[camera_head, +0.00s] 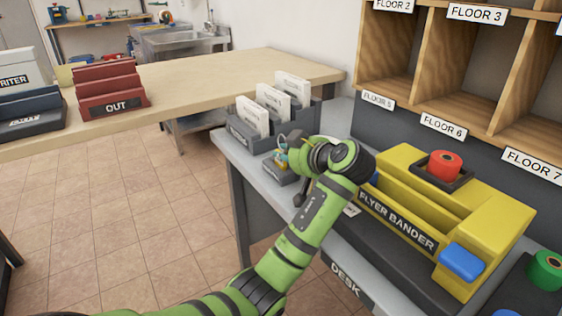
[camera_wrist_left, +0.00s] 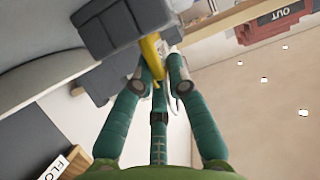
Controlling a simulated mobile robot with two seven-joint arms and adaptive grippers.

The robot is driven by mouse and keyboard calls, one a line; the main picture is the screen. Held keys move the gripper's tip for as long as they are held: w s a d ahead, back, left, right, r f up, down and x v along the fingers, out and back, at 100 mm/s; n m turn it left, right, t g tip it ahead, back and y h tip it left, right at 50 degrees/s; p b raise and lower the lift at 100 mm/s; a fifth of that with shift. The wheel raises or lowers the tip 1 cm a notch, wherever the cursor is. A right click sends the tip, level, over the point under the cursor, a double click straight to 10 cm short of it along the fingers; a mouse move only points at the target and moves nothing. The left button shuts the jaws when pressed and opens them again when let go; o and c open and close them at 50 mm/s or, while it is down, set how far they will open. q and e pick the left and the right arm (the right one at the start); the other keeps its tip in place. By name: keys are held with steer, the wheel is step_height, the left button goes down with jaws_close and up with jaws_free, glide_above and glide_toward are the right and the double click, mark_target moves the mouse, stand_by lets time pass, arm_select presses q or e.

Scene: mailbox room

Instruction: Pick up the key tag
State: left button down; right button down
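The key tag shows as a yellow strip (camera_wrist_left: 153,55) in the left wrist view, against a dark grey block (camera_wrist_left: 108,24). My left gripper (camera_wrist_left: 160,76) has its green fingers around the strip's lower end. I cannot tell whether they press on it. In the head view, my left gripper (camera_head: 290,160) is over the desk, beside a small grey holder (camera_head: 278,171) with small yellow and teal bits on it. My own wrist partly hides this spot. My right gripper is not in view.
A grey sorter with white cards (camera_head: 247,133) stands just behind the holder. The yellow flyer bander (camera_head: 405,213) is to the right, with a red roll (camera_head: 445,164) on it. Wooden pigeonholes (camera_head: 432,70) rise behind. A red OUT tray (camera_head: 113,104) sits on the wooden counter (camera_head: 225,78).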

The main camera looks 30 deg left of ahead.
arm_select(q)
steer(key=shift+r, duration=0.15)
